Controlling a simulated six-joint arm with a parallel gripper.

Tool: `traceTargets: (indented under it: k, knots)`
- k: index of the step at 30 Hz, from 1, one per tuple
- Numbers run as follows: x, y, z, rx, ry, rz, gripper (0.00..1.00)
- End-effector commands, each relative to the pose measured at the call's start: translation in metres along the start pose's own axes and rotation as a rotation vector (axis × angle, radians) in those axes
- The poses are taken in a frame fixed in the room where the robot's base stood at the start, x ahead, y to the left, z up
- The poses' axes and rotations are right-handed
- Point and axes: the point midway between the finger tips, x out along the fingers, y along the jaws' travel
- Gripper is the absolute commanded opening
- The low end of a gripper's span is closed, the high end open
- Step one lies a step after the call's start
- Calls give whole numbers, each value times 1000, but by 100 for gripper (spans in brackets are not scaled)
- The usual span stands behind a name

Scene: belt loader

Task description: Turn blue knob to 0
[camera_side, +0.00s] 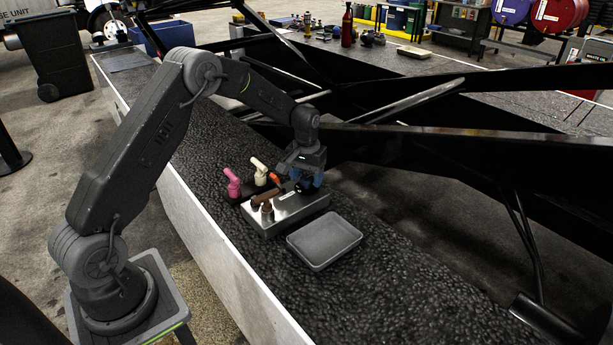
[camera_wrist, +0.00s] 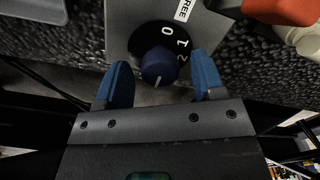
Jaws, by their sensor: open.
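The blue knob (camera_wrist: 158,64) sits on a round black dial (camera_wrist: 143,36) on the metal box. White numbers 0, 1 and 2 show on the dial, above and to the right of the knob in the wrist view. A short white mark shows on the knob's lower part, pointing away from the 0. My gripper (camera_wrist: 162,72) is open, with one blue finger on each side of the knob and visible gaps between. In the side view my gripper (camera_side: 306,181) is over the right end of the metal box (camera_side: 298,211) and hides most of the knob.
Pink (camera_side: 232,183), cream (camera_side: 259,170) and brown (camera_side: 266,197) handles stand close to the left of my gripper. An orange-red part (camera_side: 275,178) is beside them. A grey tray (camera_side: 324,240) lies in front of the box. The belt (camera_side: 385,300) is clear at lower right.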

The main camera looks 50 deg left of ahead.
Motion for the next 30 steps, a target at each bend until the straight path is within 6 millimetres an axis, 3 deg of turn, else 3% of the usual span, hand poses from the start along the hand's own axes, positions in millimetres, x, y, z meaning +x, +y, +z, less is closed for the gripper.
traceTargets:
  k: [8, 21, 30]
  knots:
    - [-16, 0, -1, 1, 3, 0, 63]
    - [-109, 0, 0, 0, 4, 1, 63]
    - [-137, 0, 0, 0, 1, 0, 63]
